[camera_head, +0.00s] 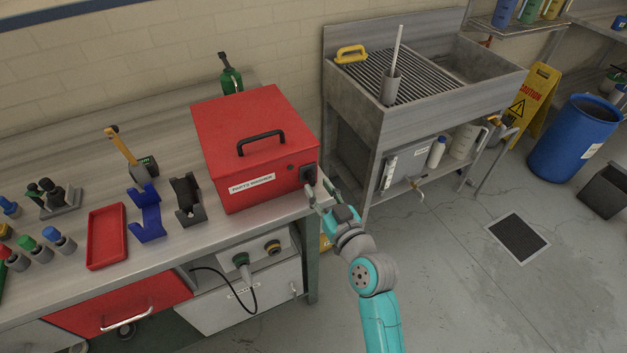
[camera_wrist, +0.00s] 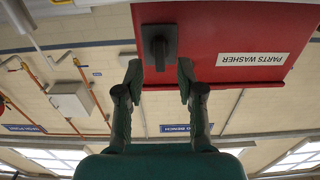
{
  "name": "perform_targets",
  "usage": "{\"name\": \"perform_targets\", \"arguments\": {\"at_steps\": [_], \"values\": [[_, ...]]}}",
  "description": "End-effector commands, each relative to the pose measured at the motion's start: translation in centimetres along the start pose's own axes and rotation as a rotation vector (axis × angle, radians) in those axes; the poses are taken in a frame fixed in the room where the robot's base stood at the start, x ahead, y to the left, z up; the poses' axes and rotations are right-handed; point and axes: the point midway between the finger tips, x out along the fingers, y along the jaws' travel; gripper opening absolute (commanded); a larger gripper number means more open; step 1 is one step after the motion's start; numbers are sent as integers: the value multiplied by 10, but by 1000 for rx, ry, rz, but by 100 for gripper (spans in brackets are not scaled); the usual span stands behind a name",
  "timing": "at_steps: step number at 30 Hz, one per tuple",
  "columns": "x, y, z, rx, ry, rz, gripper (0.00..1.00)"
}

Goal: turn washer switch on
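The red parts washer (camera_head: 255,140) sits on the workbench with a black handle on its lid. Its label reads PARTS WASHER, and appears upside down in the wrist view (camera_wrist: 251,59). A black switch (camera_head: 307,173) is on the washer's front near the right corner. In the wrist view the switch (camera_wrist: 158,45) stands out as a dark block. My gripper (camera_head: 319,189) is at that corner, with fingers apart. In the wrist view the fingertips of my gripper (camera_wrist: 159,82) lie on either side of the switch's line, with nothing between them. I cannot tell the switch's position or contact.
The metal bench (camera_head: 75,283) holds a red tray (camera_head: 107,237), blue and black holders and several small bottles left of the washer. A sink unit (camera_head: 420,100) stands to the right. A plug with a cable (camera_head: 242,262) is on the cabinet below.

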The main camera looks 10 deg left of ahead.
Motion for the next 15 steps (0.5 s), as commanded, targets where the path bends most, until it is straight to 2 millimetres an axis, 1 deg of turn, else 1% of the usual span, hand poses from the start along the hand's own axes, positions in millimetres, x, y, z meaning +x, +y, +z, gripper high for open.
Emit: {"name": "perform_targets", "arguments": {"at_steps": [1, 6, 10, 15], "values": [[8, -1, -1, 0, 1, -2, 38], [27, 0, 0, 0, 1, -1, 38], [34, 0, 0, 0, -1, 0, 38], [36, 0, 0, 0, 0, 0, 38]]}}
